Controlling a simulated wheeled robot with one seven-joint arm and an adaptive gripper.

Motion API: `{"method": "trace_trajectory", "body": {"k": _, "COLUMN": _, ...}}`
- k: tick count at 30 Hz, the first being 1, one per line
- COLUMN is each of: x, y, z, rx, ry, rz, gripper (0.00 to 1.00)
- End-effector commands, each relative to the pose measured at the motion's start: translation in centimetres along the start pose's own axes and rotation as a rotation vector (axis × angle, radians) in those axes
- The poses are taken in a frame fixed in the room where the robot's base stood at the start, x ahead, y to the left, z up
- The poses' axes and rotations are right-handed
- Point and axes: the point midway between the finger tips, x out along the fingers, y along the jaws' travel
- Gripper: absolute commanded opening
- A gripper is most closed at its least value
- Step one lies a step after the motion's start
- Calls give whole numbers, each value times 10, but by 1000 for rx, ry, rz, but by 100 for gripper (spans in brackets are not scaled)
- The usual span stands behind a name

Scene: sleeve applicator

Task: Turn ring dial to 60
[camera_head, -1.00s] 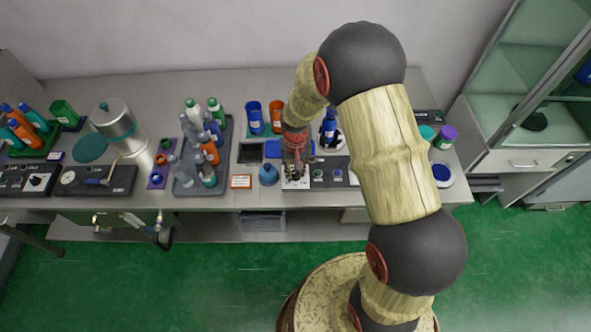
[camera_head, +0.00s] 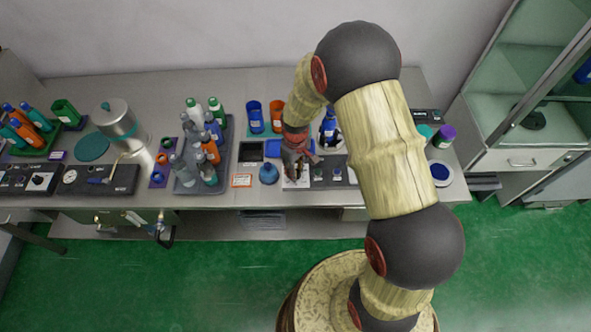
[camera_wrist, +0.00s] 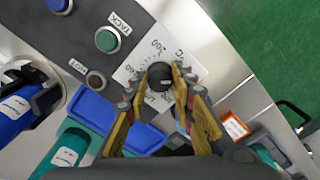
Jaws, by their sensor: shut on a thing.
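The ring dial (camera_wrist: 159,72) is a round black knob on a white plate (camera_wrist: 185,45) printed with a number scale, in the middle of the wrist view. "200" and "°C" can be read; other marks are partly hidden, and I cannot tell where the dial points. My gripper (camera_wrist: 166,84) has its two yellow and dark fingers on either side of the knob, shut on it. In the head view my gripper (camera_head: 296,163) is down over the white plate at the bench's front, and it hides the knob.
A green button (camera_wrist: 107,40), a blue button (camera_wrist: 59,5) and a dark lamp (camera_wrist: 95,80) sit on the panel. A blue flask (camera_head: 269,173) and an orange-edged card (camera_head: 241,181) are left of my gripper.

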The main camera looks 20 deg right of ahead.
Motion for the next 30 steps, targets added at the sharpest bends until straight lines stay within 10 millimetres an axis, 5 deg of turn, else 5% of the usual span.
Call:
{"method": "trace_trajectory", "body": {"k": 14, "x": -1, "y": 0, "z": -1, "rx": -14, "ry": 2, "rz": 1, "gripper": 0}}
{"method": "trace_trajectory", "body": {"k": 15, "x": -1, "y": 0, "z": -1, "rx": -14, "ry": 2, "rz": 1, "gripper": 26}}
{"method": "trace_trajectory", "body": {"k": 24, "x": 0, "y": 0, "z": 0, "rx": -13, "ry": 1, "rz": 0, "gripper": 43}}
{"method": "trace_trajectory", "body": {"k": 30, "x": 0, "y": 0, "z": 0, "rx": -13, "ry": 0, "rz": 0, "gripper": 43}}
